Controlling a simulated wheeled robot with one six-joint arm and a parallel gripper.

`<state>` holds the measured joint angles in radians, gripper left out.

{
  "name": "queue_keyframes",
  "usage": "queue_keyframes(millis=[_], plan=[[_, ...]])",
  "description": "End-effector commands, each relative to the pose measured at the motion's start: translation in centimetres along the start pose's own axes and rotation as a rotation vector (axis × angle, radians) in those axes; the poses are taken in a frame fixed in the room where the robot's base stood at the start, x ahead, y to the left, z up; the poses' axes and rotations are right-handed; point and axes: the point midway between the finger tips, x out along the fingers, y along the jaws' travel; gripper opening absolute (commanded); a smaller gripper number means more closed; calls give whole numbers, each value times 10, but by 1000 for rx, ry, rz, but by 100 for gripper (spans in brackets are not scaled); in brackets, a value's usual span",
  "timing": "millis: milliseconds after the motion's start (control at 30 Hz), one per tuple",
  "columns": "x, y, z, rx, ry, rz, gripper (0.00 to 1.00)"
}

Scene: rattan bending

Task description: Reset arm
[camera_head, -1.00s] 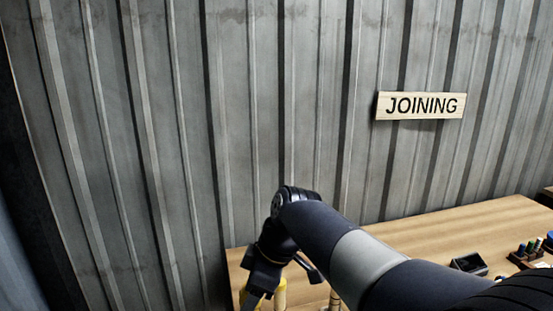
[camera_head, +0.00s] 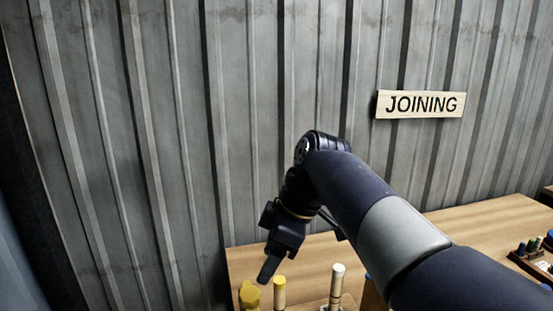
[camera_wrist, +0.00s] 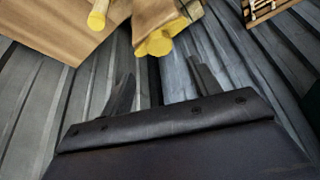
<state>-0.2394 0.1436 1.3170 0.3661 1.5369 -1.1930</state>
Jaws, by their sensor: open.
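My gripper (camera_head: 268,268) hangs from the bent arm above the left end of the wooden table in the head view, its fingers pointing down. In the wrist view the two dark fingers of my gripper (camera_wrist: 160,88) stand apart with nothing between them. A yellow-topped piece (camera_head: 250,295) and a slim yellow-tipped rod (camera_head: 279,292) stand just below the gripper. The yellow-ended piece (camera_wrist: 155,42) also shows beyond the fingers in the wrist view, clear of them.
The wooden table (camera_head: 480,222) runs along a corrugated metal wall (camera_head: 170,150) with a JOINING sign (camera_head: 420,104). A white-topped rod (camera_head: 337,285) stands right of the gripper. A dark holder with coloured items (camera_head: 530,250) is at the right.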

Motion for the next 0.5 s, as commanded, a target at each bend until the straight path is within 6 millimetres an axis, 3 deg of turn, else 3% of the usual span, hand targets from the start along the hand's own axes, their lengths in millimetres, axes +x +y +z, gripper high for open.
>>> queue_keyframes(millis=[400, 500], plan=[[86, -1, 0, -1, -3, -6, 59], [92, -1, -1, 42, 0, 18, 59]])
